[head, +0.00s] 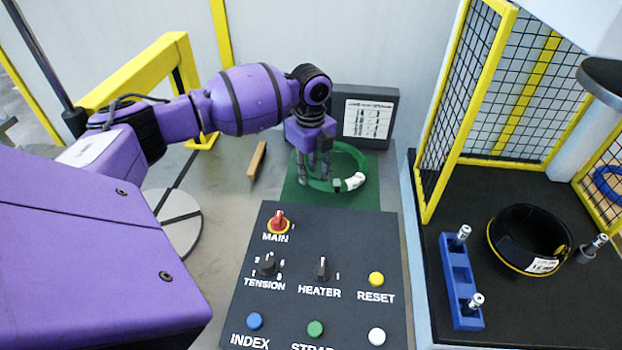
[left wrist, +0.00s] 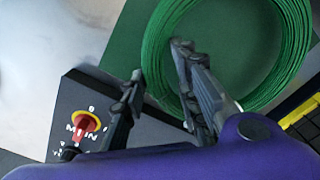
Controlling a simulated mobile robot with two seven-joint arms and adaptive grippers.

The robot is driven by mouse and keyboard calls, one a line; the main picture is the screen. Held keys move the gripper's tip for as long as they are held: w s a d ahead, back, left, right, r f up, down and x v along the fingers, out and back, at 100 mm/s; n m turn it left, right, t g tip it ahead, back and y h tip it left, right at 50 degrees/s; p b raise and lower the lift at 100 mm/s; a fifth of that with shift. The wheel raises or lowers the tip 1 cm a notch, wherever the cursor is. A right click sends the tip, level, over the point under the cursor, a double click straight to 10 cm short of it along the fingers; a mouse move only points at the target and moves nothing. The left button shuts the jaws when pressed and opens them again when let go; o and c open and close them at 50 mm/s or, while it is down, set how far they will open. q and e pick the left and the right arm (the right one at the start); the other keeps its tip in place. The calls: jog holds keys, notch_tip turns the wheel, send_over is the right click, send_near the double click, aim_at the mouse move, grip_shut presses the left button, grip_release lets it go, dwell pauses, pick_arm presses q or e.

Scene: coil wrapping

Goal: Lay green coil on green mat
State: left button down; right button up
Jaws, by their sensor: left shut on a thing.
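The green coil (head: 362,161) is a ring of wire with a white tag and lies over the green mat (head: 345,204); I cannot tell whether it touches it all round. My left gripper (head: 313,178) points down at the coil's left side, shut on its rim. In the left wrist view the two fingers (left wrist: 158,62) stand on either side of the coil's strand (left wrist: 297,45), one inside the ring and one outside. The mat (left wrist: 122,40) shows beneath. My right gripper is not in view.
A control panel (head: 345,245) with knobs and buttons stands just in front of the mat. A dark box with a white sheet (head: 368,117) stands behind it. A wooden block (head: 257,160) lies left. A yellow mesh guard (head: 455,115), black coil (head: 530,240) and blue holder (head: 461,282) are right.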

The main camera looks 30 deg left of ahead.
pick_arm(q)
jog(key=shift+f, duration=1.35)
jog(key=shift+f, duration=0.1)
jog(key=c, duration=1.4)
grip_release()
jog(key=shift+f, duration=0.1)
jog(key=shift+o, duration=0.2)
notch_tip(320, 180, up, 12)
jog(key=shift+r, duration=0.1)
